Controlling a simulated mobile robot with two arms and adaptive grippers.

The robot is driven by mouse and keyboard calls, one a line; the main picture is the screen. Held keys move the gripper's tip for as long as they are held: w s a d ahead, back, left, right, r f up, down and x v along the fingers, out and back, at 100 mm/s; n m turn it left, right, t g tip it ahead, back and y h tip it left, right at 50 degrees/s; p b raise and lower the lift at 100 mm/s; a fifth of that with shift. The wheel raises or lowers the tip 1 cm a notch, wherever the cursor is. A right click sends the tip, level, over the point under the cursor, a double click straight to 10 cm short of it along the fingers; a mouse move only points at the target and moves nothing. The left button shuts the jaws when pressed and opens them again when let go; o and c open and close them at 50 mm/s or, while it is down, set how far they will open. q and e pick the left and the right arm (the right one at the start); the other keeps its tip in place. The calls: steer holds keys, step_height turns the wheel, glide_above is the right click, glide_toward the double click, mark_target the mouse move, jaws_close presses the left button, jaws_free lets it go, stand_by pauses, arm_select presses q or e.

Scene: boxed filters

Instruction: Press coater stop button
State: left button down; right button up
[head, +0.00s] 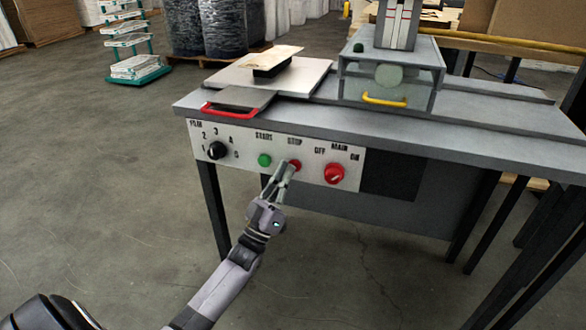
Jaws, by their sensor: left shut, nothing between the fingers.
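The red stop button (296,164) sits on the white control panel (230,134) on the front of the coater table, under the "STOP" label. My left gripper (284,168) is shut and empty, its fingertips at the stop button and partly covering it. I cannot tell whether the fingertips press the button or only hover before it. The green start button (264,160) is just left of the fingers. My right gripper is not in view.
A black fan knob (217,150) is at the panel's left and a red main switch (335,173) at its right. The coater table (480,125) carries a plate with a red handle (222,112) and a clear box with a yellow handle (384,100). The floor before the table is clear.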

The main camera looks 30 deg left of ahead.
arm_select(q)
steer(key=shift+s+d+y+p, duration=0.25)
steer(key=shift+s+p, duration=0.3)
steer(key=shift+s, duration=0.35)
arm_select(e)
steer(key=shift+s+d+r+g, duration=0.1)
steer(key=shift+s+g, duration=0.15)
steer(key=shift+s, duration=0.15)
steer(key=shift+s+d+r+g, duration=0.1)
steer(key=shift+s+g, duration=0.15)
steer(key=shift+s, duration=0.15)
arm_select(q)
steer(key=shift+s+d+p, duration=0.2)
steer(key=shift+s+p, duration=0.25)
steer(key=shift+s, duration=0.35)
steer(key=shift+s+d+p, duration=0.15)
steer(key=shift+s+p, duration=0.25)
steer(key=shift+s, duration=0.45)
steer(key=shift+s+d+p, duration=0.2)
steer(key=shift+s+p, duration=0.25)
steer(key=shift+s, duration=0.35)
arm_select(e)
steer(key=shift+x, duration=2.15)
